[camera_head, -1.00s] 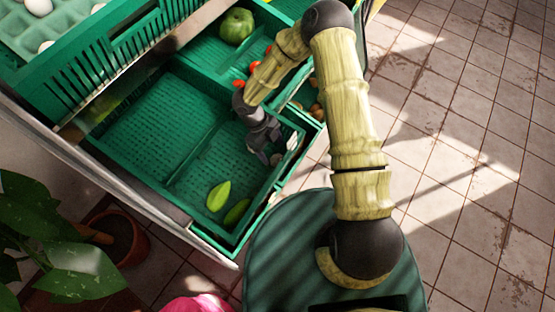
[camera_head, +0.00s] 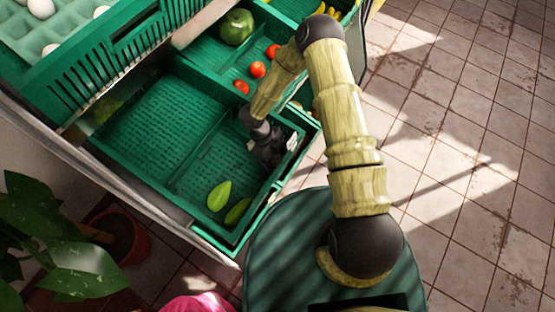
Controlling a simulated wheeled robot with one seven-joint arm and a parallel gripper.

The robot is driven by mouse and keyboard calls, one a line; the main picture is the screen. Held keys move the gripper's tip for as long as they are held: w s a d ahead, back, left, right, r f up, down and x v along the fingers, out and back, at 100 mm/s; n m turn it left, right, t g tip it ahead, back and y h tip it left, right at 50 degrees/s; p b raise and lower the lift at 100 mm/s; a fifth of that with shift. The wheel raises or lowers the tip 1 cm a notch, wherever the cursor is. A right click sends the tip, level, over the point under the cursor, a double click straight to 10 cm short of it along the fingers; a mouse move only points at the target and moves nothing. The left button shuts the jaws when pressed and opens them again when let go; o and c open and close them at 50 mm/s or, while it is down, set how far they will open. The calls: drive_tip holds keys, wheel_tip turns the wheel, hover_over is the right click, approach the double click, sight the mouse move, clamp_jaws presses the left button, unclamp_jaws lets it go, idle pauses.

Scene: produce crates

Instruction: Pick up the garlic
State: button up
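My gripper (camera_head: 279,160) is low inside the near green crate (camera_head: 262,201), by its right wall. Its fingers are dark and small in this view, and I cannot tell whether they are open or shut. No garlic can be made out; a small pale patch shows by the fingers, but I cannot tell what it is. My arm and gripper hide part of the crate's right side.
Two green vegetables (camera_head: 219,195) (camera_head: 237,212) lie in the near crate's front corner. The crate behind holds a large green fruit (camera_head: 237,27) and several tomatoes (camera_head: 258,69). An egg tray (camera_head: 60,22) is at the upper left. A potted plant (camera_head: 70,245) stands at the lower left.

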drive_tip(key=c, duration=1)
drive_tip(key=shift+o, duration=0.2)
wheel_tip(320, 180, up, 28)
drive_tip(key=shift+p, duration=0.3)
